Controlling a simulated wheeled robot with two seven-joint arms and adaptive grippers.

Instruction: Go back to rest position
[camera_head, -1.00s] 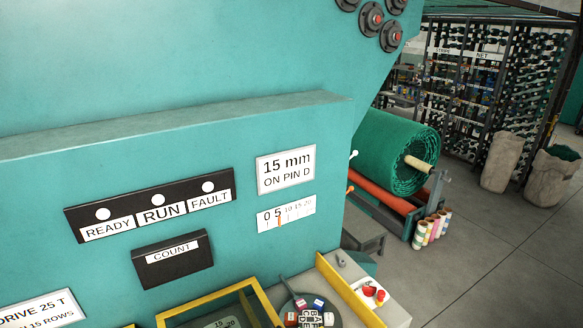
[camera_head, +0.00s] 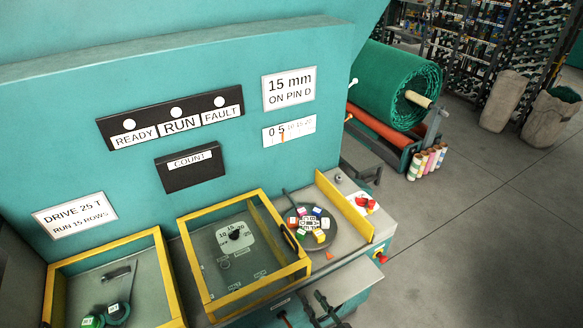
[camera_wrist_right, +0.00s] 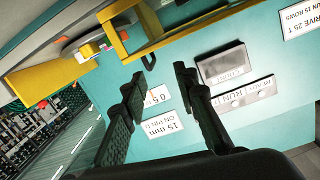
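My right gripper (camera_head: 318,304) shows at the bottom edge of the head view, dark and partly cut off, in front of the machine's console. In the right wrist view its two black fingers (camera_wrist_right: 158,76) stand well apart with nothing held between them. The teal machine panel and its labels lie beyond the fingers, turned about in that view. My left gripper is in neither current view.
Yellow-framed boxes (camera_head: 297,268) cover parts of the console. A round dish (camera_head: 345,238) holds coloured blocks; a yellow rail (camera_head: 345,208) stands beside it. A small grey shelf (camera_head: 348,284) juts from the front. A green net roll (camera_head: 385,85) stands behind.

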